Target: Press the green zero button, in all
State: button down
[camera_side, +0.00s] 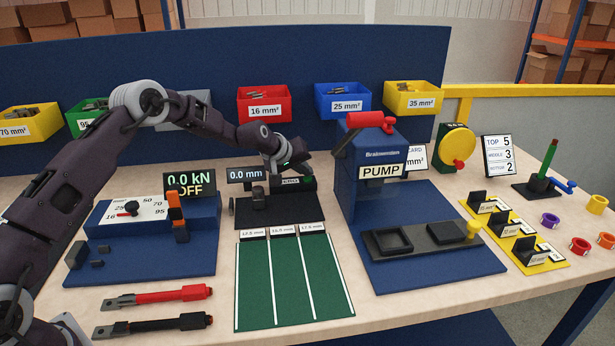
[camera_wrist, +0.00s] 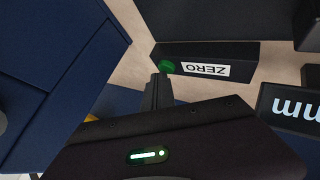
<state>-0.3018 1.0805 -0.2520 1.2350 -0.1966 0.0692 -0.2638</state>
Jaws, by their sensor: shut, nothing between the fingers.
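The green zero button (camera_wrist: 166,66) sits at the end of a small black block, beside a white ZERO label (camera_wrist: 205,69) that reads upside down in the wrist view. In the side view the green button (camera_side: 308,180) is at the right end of the black measuring device. My gripper (camera_wrist: 161,76) is shut and empty, its fingertips just below the button in the wrist picture. In the side view my gripper (camera_side: 304,170) is right above the button end of the block. I cannot tell whether the tips touch the button.
The device's display (camera_side: 246,174) reads 0.0 mm. The blue pump press (camera_side: 370,190) stands close on the right. A blue tester with a 0.0 kN OFF display (camera_side: 190,184) is to the left. A green lane mat (camera_side: 292,280) lies in front.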

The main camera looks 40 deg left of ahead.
aim_at(305, 179)
jog(key=shift+r, duration=0.9)
jog(key=shift+r, duration=2.5)
